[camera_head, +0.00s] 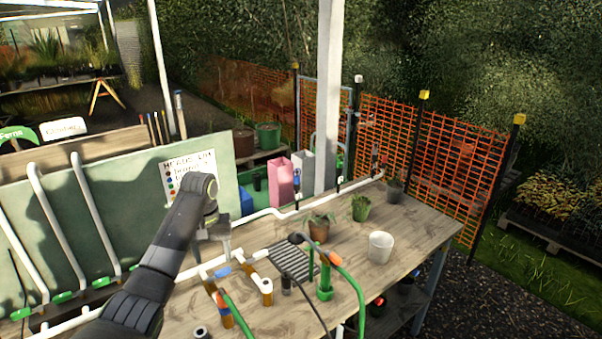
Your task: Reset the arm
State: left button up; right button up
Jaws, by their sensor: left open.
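My left arm reaches up from the bottom left over the near left part of the wooden table (340,285). Its wrist bends downward, and my left gripper (216,252) points down over the tabletop. It is open, and I see nothing held in it. Its fingertips are small here and partly mixed with the pipes behind, so their exact gap is hard to see. My right arm and gripper are not in view.
Brown pipe pieces (267,292) and a green tube stand (325,282) are near the gripper. A white pole (328,100) rises behind the table.

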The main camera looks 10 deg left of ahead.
pick_arm(q)
jog(key=s+d+f+m+t, duration=0.2)
jog(key=s+d+f+m, duration=0.1)
jog(key=s+f, duration=1.4)
jog(key=s+d+r+t+y, duration=0.1)
jog(key=s+r, duration=0.2)
jog(key=s, duration=0.8)
jog(key=s+d+r+t+y, duration=0.1)
jog(key=s+r, duration=0.1)
jog(key=s, duration=0.9)
notch_tip(320, 180, down, 31)
jog(key=a+g+b, duration=0.2)
jog(key=b, duration=0.6)
jog(key=s+f+b, duration=0.2)
jog(key=s+f, duration=0.3)
jog(key=f, duration=0.3)
jog(key=s+d+f+b, duration=0.1)
jog(key=s+f+b, duration=0.1)
jog(key=s+f, duration=0.3)
jog(key=s+f+h+b, duration=0.1)
jog(key=s+f, duration=0.4)
jog(key=f, duration=0.6)
jog(key=shift+d+m+g+b, duration=0.15)
jog(key=shift+m+g+b, duration=0.2)
jog(key=shift+b, duration=0.4)
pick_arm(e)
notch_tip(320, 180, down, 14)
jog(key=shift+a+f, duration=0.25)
